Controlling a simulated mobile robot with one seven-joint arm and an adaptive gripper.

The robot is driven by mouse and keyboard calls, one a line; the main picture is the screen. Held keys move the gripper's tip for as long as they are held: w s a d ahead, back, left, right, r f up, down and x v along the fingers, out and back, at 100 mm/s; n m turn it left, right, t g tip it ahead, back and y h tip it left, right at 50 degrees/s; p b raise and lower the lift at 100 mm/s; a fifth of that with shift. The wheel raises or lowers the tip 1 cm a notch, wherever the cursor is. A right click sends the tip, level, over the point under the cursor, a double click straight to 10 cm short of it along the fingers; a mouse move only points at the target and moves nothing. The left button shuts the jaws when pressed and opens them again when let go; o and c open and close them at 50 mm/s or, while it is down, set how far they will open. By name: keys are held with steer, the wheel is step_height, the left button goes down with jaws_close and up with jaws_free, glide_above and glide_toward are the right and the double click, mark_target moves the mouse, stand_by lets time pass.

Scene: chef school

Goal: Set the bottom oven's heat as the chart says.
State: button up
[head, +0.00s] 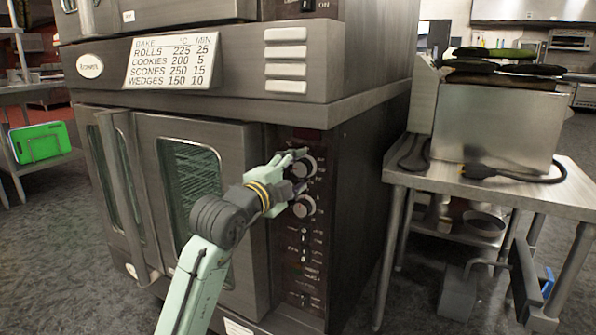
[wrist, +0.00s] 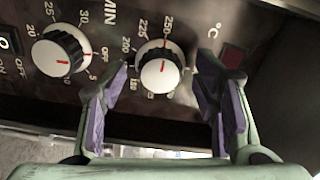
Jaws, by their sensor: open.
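The bottom oven (head: 140,130) has a control panel with an upper knob (head: 304,166) and a lower knob (head: 303,206). The wrist view shows the °C knob (wrist: 160,72) with a red mark on its white cap, toward the 250 side; its exact setting is hard to tell. The MIN knob (wrist: 57,57) is to its left there. My gripper (head: 292,170) is at the upper knob, its fingers open on either side of the °C knob in the wrist view (wrist: 163,85). The chart (head: 170,60) lists rolls 225, cookies 200, scones 250, wedges 150.
A dark square display (wrist: 232,58) is beside the °C mark. A metal side table (head: 480,185) with a steel appliance (head: 495,125) stands right of the oven. Small white labels are on the upper door (head: 128,16) and low on the oven (head: 238,327), the latter cut off.

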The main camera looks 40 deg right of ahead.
steer(key=v, duration=1)
steer(key=shift+s+a, duration=0.15)
steer(key=shift+a, duration=0.25)
